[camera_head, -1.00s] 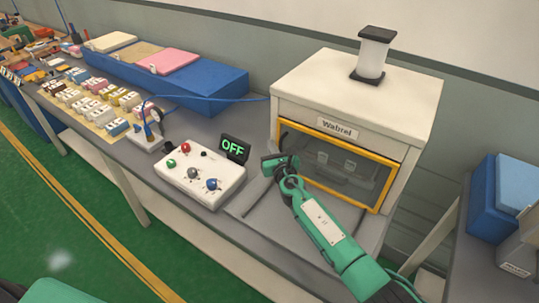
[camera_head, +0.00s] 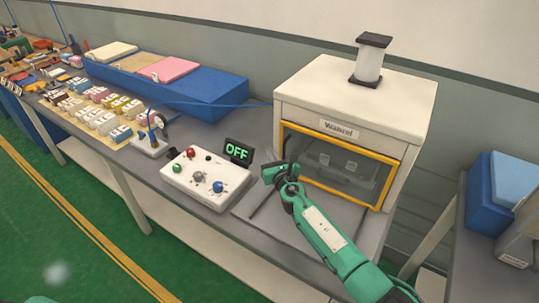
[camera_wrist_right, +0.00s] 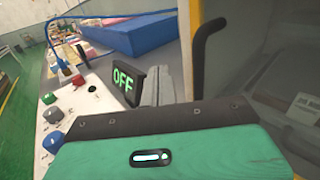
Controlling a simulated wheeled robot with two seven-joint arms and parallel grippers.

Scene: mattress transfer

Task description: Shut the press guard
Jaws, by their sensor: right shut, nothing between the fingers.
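The press guard (camera_head: 394,184) is a clear panel in a yellow frame on the front of the white press (camera_head: 350,96). In the head view the frame lies across the press opening; I cannot tell whether it is fully seated. A black bar handle (camera_wrist_right: 208,52) stands near the guard's left side in the right wrist view, beside the fingers. My right gripper (camera_head: 276,173) is shut and empty in front of the guard's left edge. Its fingers (camera_wrist_right: 160,86) show in the wrist view, left of the handle.
A white control box (camera_head: 206,184) with coloured knobs and a display (camera_head: 238,151) reading OFF stands close left of my right gripper. A blue tray unit (camera_head: 205,95) and a gauge stand (camera_head: 150,146) are farther left. Blue boxes (camera_head: 490,215) sit on another table at right.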

